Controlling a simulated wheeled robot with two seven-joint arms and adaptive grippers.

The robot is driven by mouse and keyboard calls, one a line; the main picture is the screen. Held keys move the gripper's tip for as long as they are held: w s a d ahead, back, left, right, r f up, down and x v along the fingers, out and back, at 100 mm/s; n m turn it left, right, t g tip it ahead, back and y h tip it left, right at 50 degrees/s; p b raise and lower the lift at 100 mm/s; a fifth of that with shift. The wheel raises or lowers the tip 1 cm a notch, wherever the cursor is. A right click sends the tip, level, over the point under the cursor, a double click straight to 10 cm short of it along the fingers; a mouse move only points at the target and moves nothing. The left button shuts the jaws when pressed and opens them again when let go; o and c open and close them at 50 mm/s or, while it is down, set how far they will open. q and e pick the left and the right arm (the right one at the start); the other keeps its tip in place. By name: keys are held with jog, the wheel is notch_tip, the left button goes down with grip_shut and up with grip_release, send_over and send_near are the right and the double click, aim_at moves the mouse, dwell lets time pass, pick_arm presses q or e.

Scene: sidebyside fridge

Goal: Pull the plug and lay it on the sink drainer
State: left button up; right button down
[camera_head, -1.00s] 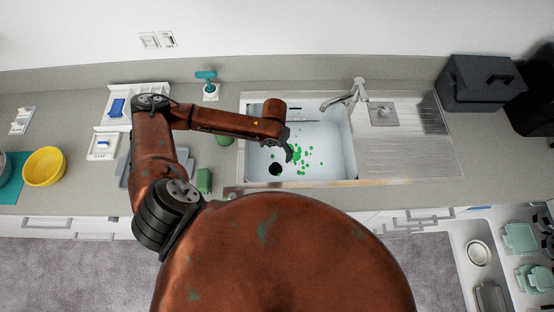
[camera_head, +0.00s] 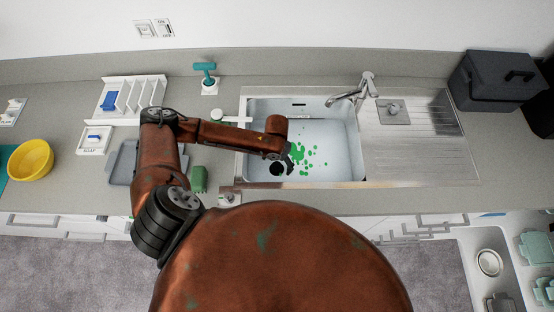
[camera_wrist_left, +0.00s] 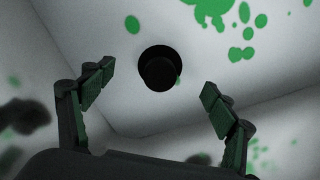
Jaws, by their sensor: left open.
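The black round plug (camera_head: 277,168) sits low in the front left of the sink basin. In the left wrist view the plug (camera_wrist_left: 160,72) is a dark disc with a raised black part in its middle. My left gripper (camera_head: 289,157) reaches down into the basin, just beside the plug in the head view. In the left wrist view my left gripper (camera_wrist_left: 158,80) is open and empty, with one finger on each side of the plug and apart from it. The ribbed metal sink drainer (camera_head: 425,150) is right of the basin and bare in its front part. My right gripper is not in view.
Green spots (camera_head: 308,155) cover part of the basin (camera_head: 335,135). The tap (camera_head: 352,92) stands behind it, and a square plate with a knob (camera_head: 391,110) is on the drainer's back left. A green sponge (camera_head: 199,179) lies left of the sink. A dark box (camera_head: 495,82) stands far right.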

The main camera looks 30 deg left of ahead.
aim_at(277, 165)
pick_arm(q)
jog(key=shift+f, duration=1.8)
jog(key=shift+c, duration=0.5)
jog(key=c, duration=1.3)
jog(key=shift+r, duration=0.1)
jog(key=shift+r+p, duration=0.8)
jog(key=shift+p, duration=0.05)
jog(key=shift+r, duration=0.1)
jog(key=shift+r, duration=0.1)
